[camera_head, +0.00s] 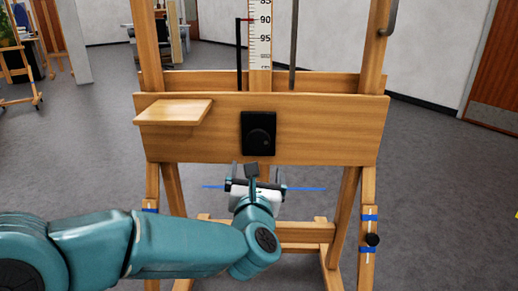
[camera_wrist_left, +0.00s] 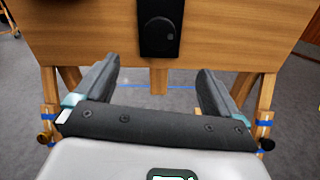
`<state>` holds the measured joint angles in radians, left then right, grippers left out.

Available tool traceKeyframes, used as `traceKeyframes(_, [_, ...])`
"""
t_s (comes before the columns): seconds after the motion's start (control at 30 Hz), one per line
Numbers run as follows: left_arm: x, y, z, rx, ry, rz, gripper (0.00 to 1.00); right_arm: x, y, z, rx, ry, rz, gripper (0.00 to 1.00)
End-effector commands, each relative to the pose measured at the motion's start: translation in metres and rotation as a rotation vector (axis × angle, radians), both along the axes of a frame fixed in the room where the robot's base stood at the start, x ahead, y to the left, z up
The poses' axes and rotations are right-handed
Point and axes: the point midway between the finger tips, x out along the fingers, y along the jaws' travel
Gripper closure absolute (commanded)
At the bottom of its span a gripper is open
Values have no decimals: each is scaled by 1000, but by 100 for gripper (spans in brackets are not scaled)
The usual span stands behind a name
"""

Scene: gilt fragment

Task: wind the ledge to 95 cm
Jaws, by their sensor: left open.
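The wooden easel carries a wide front board (camera_head: 330,128), which looks like the ledge. A black plate with a round dark knob (camera_head: 259,138) sits at its middle; the knob also shows in the left wrist view (camera_wrist_left: 160,32). Above stands a white scale (camera_head: 260,35) with numbers rising downward; 90 and 95 are readable. A red pointer (camera_head: 245,19) on a black rod lies level with about 90. My left gripper (camera_head: 256,170) is just below the knob, open and empty, with its fingers apart in the left wrist view (camera_wrist_left: 157,72). My right gripper is not in view.
A small wooden shelf (camera_head: 174,112) juts from the board's left part. The easel legs have blue bands (camera_head: 369,217), and a dark side knob (camera_head: 372,239) is on the right leg. A blue line (camera_head: 305,189) runs behind my gripper. Grey floor lies open on both sides.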

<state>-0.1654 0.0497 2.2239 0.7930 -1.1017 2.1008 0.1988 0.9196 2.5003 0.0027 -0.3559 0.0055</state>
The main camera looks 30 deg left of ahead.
Motion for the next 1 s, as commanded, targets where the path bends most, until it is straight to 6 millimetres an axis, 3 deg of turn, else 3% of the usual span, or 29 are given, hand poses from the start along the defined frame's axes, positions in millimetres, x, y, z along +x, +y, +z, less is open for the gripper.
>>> traceKeyframes(0.6, [111, 70, -1, -1, 1, -1, 3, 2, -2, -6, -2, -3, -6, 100])
traceKeyframes(0.8, [129, 81, 0, 0, 2, -2, 3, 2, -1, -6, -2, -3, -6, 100])
traceKeyframes(1.0, [133, 84, 0, 0, 2, -3, 3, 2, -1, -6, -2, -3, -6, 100])
